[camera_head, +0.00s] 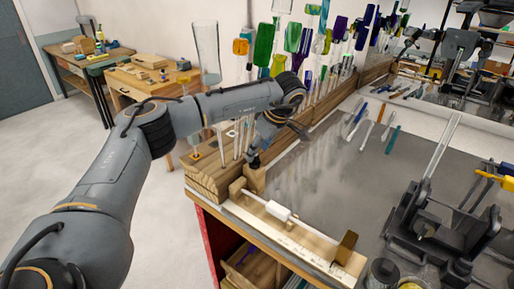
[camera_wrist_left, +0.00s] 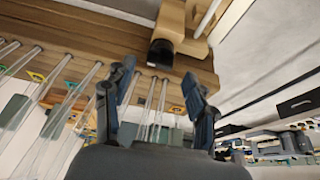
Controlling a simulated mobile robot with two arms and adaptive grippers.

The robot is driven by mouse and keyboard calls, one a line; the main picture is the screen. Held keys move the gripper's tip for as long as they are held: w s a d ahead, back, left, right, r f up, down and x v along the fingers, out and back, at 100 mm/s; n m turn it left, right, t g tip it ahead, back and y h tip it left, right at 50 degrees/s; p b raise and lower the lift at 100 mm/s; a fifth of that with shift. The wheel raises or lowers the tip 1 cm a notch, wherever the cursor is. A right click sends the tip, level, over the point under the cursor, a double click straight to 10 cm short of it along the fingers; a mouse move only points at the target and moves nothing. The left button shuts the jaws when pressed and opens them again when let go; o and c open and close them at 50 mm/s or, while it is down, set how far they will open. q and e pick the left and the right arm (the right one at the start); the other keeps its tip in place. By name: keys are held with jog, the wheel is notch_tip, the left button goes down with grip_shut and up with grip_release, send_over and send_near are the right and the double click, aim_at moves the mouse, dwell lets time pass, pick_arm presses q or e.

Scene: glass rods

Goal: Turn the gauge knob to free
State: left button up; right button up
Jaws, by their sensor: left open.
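The gauge (camera_head: 288,238) is a pale wooden board with ruler marks, a white rod and wooden end blocks, lying along the near-left bench edge. In the left wrist view its wooden end block (camera_wrist_left: 172,22) carries a black knob (camera_wrist_left: 161,53). My left gripper (camera_head: 276,145) is above and behind the gauge's far end block (camera_head: 253,180). In the wrist view my left gripper (camera_wrist_left: 156,76) has its fingers spread and empty, with the knob just beyond the gap between the fingertips, apparently apart from them. The knob's setting cannot be read. My right gripper is not in view.
Glass rods stand in a wooden rack (camera_head: 205,175) beside the gripper. A tall clear glass (camera_head: 206,50) and coloured glass pieces stand behind my arm. Coloured rods (camera_head: 375,125) lie on the grey bench (camera_head: 340,190). Black equipment (camera_head: 450,245) is at right; the bench middle is clear.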

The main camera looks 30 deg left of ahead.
pick_arm(q)
jog(key=shift+x, duration=1.1)
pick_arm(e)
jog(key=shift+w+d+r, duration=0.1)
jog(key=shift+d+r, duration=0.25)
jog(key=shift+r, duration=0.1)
pick_arm(q)
jog(key=c, duration=1.1)
jog(key=shift+c, duration=0.2)
